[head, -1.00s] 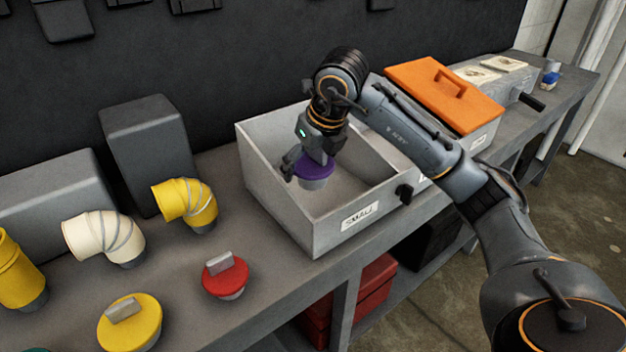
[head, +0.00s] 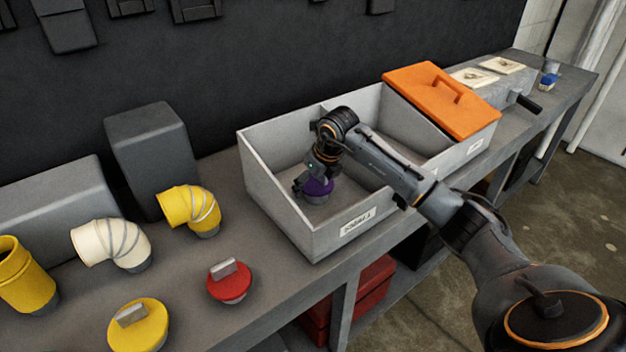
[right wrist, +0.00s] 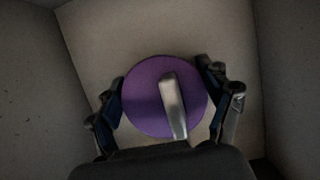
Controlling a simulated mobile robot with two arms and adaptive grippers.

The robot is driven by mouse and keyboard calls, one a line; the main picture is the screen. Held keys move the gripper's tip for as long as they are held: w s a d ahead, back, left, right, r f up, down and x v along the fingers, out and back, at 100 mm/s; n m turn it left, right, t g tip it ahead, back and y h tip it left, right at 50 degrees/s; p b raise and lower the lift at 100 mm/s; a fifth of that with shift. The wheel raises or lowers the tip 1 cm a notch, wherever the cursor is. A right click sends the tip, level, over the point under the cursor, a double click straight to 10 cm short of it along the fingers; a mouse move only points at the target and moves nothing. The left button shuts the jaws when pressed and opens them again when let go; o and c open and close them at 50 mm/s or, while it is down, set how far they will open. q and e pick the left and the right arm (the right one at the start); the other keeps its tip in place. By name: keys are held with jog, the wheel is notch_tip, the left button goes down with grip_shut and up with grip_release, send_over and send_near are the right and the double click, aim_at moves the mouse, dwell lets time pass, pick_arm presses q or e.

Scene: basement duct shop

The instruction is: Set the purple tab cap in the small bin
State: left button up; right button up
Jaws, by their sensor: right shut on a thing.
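The purple tab cap (head: 318,187) is inside the small bin (head: 336,240), the grey open box with a label on its front, low near the bin's floor. My right gripper (head: 313,180) reaches down into the bin and is shut on the cap. In the right wrist view, the round purple cap (right wrist: 150,108) with its grey tab lies between the two fingers (right wrist: 165,100), with the bin's floor and walls around it. I cannot tell whether the cap touches the floor. My left gripper is not in view.
A red tab cap (head: 229,284), a yellow tab cap (head: 145,330), and yellow (head: 192,208) and cream (head: 112,246) elbows stand on the bench to the left. Another compartment with an orange lid (head: 442,98) adjoins at the right. A wall rises behind.

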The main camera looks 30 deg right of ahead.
aim_at(325, 189)
jog(key=shift+f, duration=0.1)
jog(key=o, duration=1.1)
jog(key=shift+o, duration=0.2)
jog(key=shift+r, duration=0.25)
jog(key=shift+s+r, duration=0.1)
jog(key=shift+r, duration=0.2)
jog(key=b+v, duration=0.1)
jog(key=v, duration=1)
jog(key=shift+s+a+b, duration=0.1)
jog(key=shift+s+b, duration=0.05)
jog(key=shift+b, duration=0.15)
